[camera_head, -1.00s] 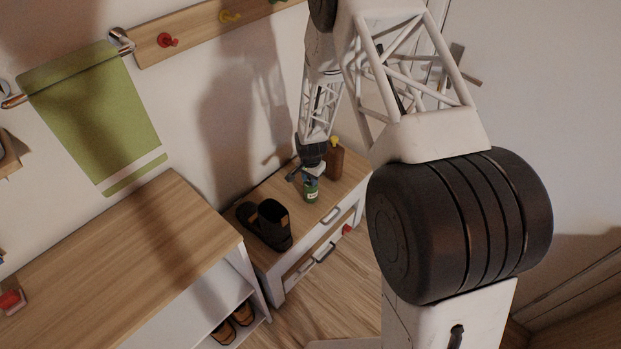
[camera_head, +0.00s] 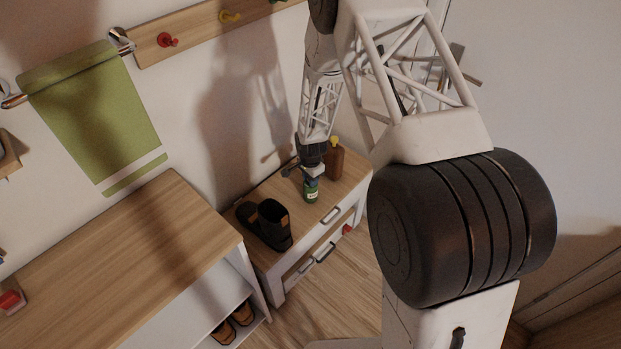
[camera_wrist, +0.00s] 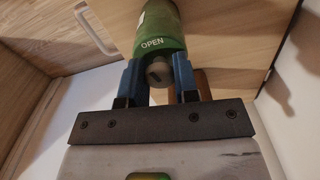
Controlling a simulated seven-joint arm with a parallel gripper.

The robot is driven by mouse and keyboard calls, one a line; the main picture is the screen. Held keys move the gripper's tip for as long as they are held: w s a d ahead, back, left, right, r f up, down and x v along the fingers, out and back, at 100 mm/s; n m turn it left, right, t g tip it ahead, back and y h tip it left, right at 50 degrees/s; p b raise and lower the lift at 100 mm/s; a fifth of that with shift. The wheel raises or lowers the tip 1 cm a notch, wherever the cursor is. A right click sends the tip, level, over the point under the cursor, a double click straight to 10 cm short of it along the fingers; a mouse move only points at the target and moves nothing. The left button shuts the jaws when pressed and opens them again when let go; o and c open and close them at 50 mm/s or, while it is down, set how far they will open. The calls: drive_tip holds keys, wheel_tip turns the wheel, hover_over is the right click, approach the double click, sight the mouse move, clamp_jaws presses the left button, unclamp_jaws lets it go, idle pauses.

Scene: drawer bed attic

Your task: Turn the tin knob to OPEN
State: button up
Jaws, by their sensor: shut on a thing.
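A small green tin (camera_head: 311,194) stands on the wooden top of the low drawer unit (camera_head: 348,183). In the wrist view the tin (camera_wrist: 165,20) shows the white word OPEN on its side, facing my gripper. The round grey tin knob (camera_wrist: 158,73) sits at the tin's near end, between my two blue fingers. My gripper (camera_wrist: 159,75) is shut on the knob, with the fingertips close to the tin's green body. In the head view my gripper (camera_head: 309,174) is directly above the tin. Any mark on the knob is too dim to read.
Dark boots (camera_head: 268,224) are on the left of the same top. A wooden bench (camera_head: 130,255) is at the left. A green towel (camera_head: 95,120) hangs on the wall.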

idle(0.3)
drive_tip(key=shift+m, duration=1.5)
drive_tip(key=shift+m, duration=1.5)
drive_tip(key=o, duration=0.8)
drive_tip(key=shift+o, duration=0.2)
